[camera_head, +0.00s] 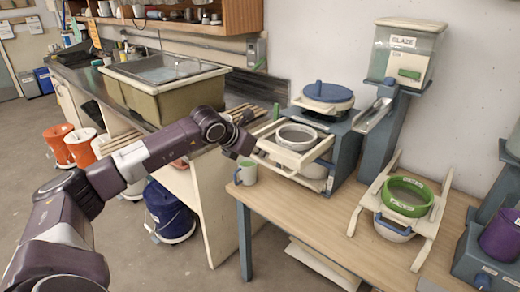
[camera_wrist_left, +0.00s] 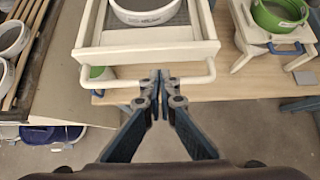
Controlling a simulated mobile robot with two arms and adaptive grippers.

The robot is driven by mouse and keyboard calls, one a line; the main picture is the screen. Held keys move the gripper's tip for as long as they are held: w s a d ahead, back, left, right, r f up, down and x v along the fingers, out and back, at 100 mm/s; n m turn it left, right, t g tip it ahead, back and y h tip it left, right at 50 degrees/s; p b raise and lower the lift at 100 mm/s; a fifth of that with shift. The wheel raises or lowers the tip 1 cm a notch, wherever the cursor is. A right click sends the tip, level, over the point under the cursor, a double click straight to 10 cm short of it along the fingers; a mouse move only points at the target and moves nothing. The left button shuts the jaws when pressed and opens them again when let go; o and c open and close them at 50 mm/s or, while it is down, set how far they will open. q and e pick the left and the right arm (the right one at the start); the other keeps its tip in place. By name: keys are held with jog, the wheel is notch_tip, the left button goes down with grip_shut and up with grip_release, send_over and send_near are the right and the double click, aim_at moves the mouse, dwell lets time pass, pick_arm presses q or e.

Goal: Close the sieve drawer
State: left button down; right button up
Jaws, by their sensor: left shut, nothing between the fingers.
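The sieve drawer (camera_head: 268,150) is a cream frame pulled out of a blue-grey housing (camera_head: 347,145). A white sieve ring (camera_head: 297,137) sits in it. In the left wrist view the drawer's front (camera_wrist_left: 140,52) faces me, with its bar handle (camera_wrist_left: 118,84) across it and the ring (camera_wrist_left: 148,12) behind. My left gripper (camera_head: 246,142) is at the drawer's front. Its fingers (camera_wrist_left: 160,76) are shut and empty, overlapping the middle of the handle in the left wrist view. I cannot tell whether they touch it. My right gripper is not in view.
A green mug (camera_head: 246,173) stands at the table's left edge, below the drawer front. A green sieve (camera_head: 407,196) on a cream stand is to the right. A glaze dispenser (camera_head: 405,55) stands behind. Bare wood table (camera_head: 315,215) lies in front.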

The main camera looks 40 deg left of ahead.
aim_at(276, 161)
pick_arm(q)
jog(key=p+x, duration=0.1)
jog(key=x, duration=0.3)
jog(key=shift+w+d, duration=0.15)
jog(key=shift+w+f+p, duration=0.3)
jog(key=shift+w+f, duration=0.15)
jog(key=shift+f, duration=0.1)
